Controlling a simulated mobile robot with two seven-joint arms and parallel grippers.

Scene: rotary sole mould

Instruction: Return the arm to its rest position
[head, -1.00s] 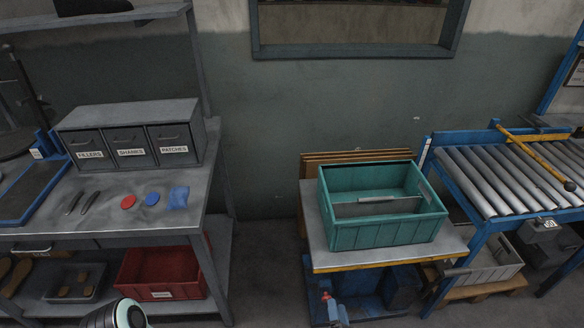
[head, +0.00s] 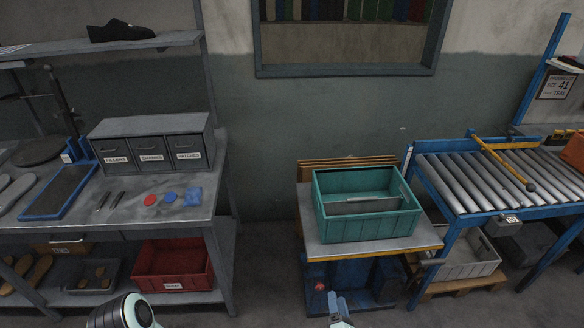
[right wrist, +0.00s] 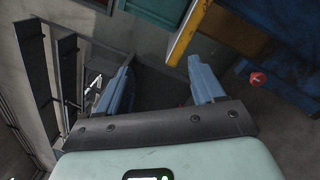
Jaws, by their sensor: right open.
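My right gripper (head: 338,304) shows at the bottom of the head view, low in front of the lift cart with the teal crate. In the right wrist view its two blue-grey fingers (right wrist: 158,90) stand wide apart with nothing between them. A part of my other arm (head: 124,312) shows at the bottom left of the head view, but its gripper fingers are out of the frame.
The teal crate (head: 325,219) sits on a cart top (head: 312,246). A roller conveyor (head: 460,180) stands at the right. A workbench (head: 130,220) with drawers, small parts and a red bin (head: 173,285) stands at the left. Floor is free between bench and cart.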

